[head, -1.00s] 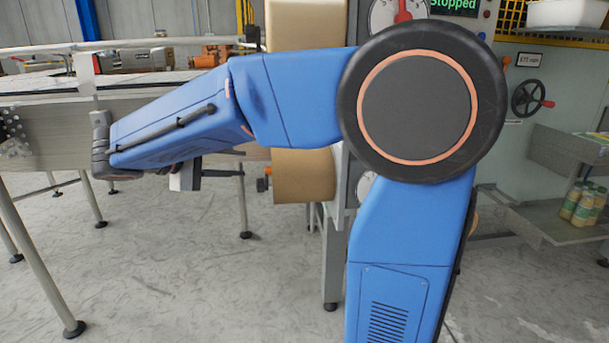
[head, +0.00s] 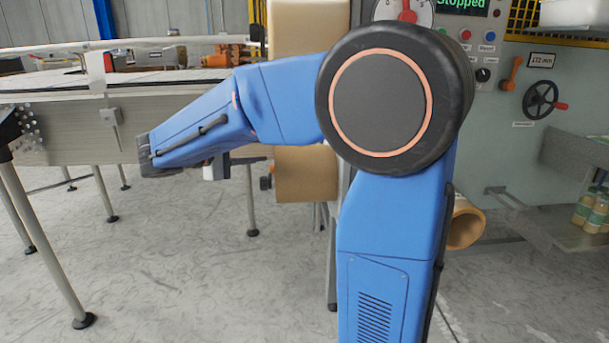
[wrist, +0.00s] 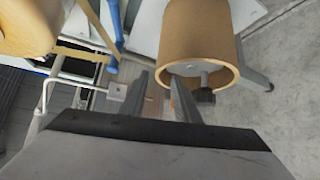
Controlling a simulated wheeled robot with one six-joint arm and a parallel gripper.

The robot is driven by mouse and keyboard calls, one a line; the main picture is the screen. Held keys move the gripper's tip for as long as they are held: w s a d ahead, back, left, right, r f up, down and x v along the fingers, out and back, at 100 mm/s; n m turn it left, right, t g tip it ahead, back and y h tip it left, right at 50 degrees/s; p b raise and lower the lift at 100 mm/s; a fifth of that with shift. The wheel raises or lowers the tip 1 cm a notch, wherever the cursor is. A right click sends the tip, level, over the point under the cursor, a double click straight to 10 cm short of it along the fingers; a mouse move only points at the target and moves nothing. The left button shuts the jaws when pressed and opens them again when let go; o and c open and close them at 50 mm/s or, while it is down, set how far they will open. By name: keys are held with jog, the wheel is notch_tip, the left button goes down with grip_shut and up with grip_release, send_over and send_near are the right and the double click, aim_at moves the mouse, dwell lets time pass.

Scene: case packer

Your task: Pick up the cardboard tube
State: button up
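A tan cardboard tube (head: 467,225) with an open, thick-walled end shows at the right of my arm in the head view. The rest of it is hidden behind my arm. My gripper (wrist: 160,88) shows in the wrist view with its two fingers apart and nothing between them.
A conveyor (head: 60,130) on thin legs stands at left. A tan roll (head: 305,174) is behind my arm. At right is a machine panel with a handwheel (head: 540,100) and a grey shelf (head: 560,235) with bottles (head: 592,212). Grey floor in front is free.

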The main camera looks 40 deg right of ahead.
jog(key=x, duration=0.7)
jog(key=shift+w+r, duration=0.15)
jog(key=shift+r, duration=0.05)
grip_shut()
jog(key=shift+f, duration=0.1)
dwell(1.3)
